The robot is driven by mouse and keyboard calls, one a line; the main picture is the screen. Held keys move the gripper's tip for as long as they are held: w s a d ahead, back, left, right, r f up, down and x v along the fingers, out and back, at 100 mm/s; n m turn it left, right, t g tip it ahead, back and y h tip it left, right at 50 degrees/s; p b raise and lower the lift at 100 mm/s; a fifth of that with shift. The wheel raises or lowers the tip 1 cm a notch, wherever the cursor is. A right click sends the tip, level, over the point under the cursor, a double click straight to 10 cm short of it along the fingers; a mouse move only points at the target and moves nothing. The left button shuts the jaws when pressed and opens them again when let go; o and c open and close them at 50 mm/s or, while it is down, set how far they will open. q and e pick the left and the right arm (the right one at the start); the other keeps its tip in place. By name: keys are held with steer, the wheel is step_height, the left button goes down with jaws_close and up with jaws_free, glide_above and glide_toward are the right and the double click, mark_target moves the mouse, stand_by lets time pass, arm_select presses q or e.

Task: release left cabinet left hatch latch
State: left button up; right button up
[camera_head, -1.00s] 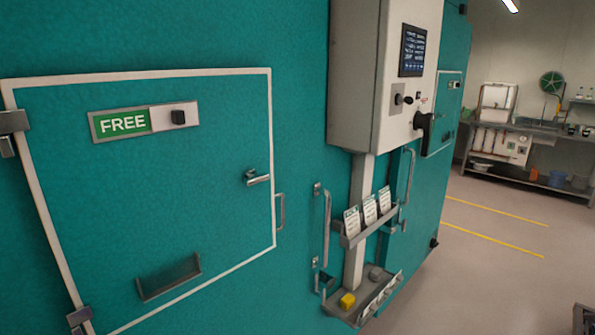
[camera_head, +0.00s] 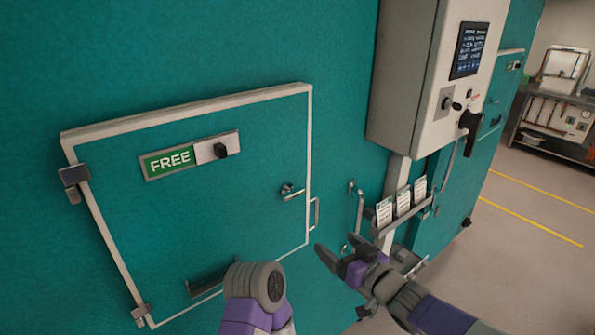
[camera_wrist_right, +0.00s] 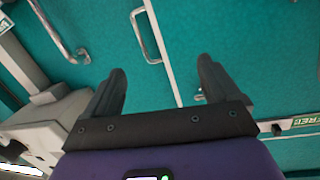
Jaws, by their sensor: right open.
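The teal hatch (camera_head: 235,230) with a pale frame is closed in the cabinet front, with a green FREE sign (camera_head: 170,161) and a dark knob beside it. The small metal latch (camera_head: 291,192) sits near the hatch's right edge, its lever lying roughly level. In the right wrist view the latch (camera_wrist_right: 199,95) is partly hidden by the right-hand finger. My right gripper (camera_head: 334,246) is open and empty, below and to the right of the latch, apart from it. Its spread fingers also show in the wrist view (camera_wrist_right: 162,72). A left arm link shows at bottom centre; its gripper is out of view.
A pull handle (camera_head: 315,214) is just right of the latch. A longer handle (camera_head: 358,208), a rack of cards (camera_head: 403,205) and a control box (camera_head: 415,85) stand farther right. Open floor (camera_head: 530,235) lies at far right.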

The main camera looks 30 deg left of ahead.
mark_target(296, 194)
steer(key=s+a+r+n+g+y+p, duration=0.1)
steer(key=s+a+r+n+y, duration=0.2)
steer(key=r, duration=0.8)
steer(key=shift+h, duration=0.4)
steer(key=x, duration=0.2)
steer(key=p+x, duration=0.1)
steer(key=x, duration=0.2)
steer(key=s+x, duration=0.1)
steer(key=x, duration=0.2)
steer(key=shift+a+r, duration=0.15)
arm_select(q)
step_height(296, 194, up, 3)
steer(key=shift+r, duration=0.2)
arm_select(e)
steer(key=c, duration=1.1)
steer(key=shift+o, duration=0.2)
